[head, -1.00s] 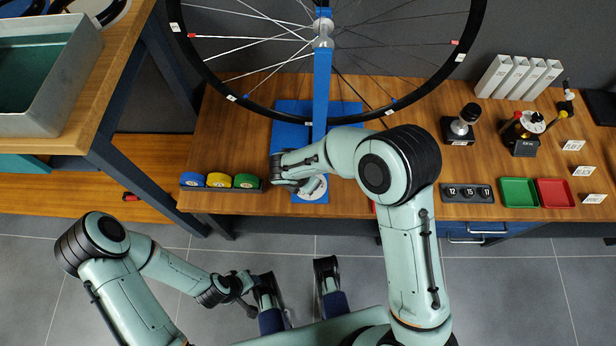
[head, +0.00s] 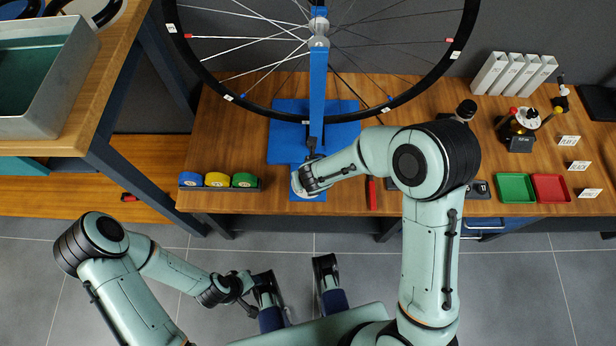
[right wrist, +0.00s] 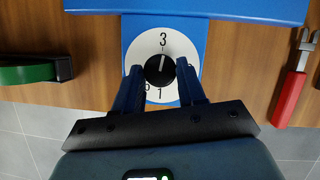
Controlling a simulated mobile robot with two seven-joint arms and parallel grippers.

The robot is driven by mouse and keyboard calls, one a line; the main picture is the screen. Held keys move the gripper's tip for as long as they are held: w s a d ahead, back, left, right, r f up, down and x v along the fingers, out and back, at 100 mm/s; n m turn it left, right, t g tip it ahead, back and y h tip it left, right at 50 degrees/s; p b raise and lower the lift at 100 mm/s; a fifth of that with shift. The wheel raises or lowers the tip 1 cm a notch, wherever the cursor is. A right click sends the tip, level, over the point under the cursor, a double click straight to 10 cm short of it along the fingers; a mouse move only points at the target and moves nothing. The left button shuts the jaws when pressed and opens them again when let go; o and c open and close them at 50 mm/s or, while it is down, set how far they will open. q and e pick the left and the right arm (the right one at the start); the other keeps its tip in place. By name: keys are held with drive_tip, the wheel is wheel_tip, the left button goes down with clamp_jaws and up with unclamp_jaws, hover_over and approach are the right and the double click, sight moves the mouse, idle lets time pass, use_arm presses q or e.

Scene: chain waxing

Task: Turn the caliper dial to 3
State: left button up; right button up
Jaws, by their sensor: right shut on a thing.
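The caliper dial is a white disc (right wrist: 181,42) with a black knob (right wrist: 160,69), on the blue stand's base. A 3 is printed at its top and a 1 near its bottom in the right wrist view; other numbers are partly hidden. The knob's white pointer line points up, roughly toward the 3. My right gripper (right wrist: 160,74) has its two fingers on either side of the knob and is shut on it. In the head view my right gripper (head: 301,181) covers most of the dial. My left gripper (head: 243,284) hangs over the floor, away from the bench; its jaws are unclear.
The blue stand (head: 318,90) holds a large spoked wheel (head: 212,84) behind the dial. Blue, yellow and green rolls (head: 217,180) stand left of it. A red-handled tool (right wrist: 290,97) lies right. Green (head: 515,188) and red trays (head: 550,188) are farther right.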

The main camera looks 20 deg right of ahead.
use_arm(q)
drive_tip(key=shift+s+d+r, duration=0.15)
drive_tip(key=shift+s+r, duration=0.05)
drive_tip(key=shift+s, duration=0.05)
use_arm(e)
drive_tip(key=shift+s+n+y, duration=0.1)
drive_tip(key=shift+n+y, duration=0.2)
drive_tip(key=shift+n, duration=0.6)
use_arm(q)
drive_tip(key=shift+s, duration=0.1)
use_arm(e)
drive_tip(key=shift+f, duration=0.1)
drive_tip(key=o, duration=1)
drive_tip(key=shift+o, duration=0.2)
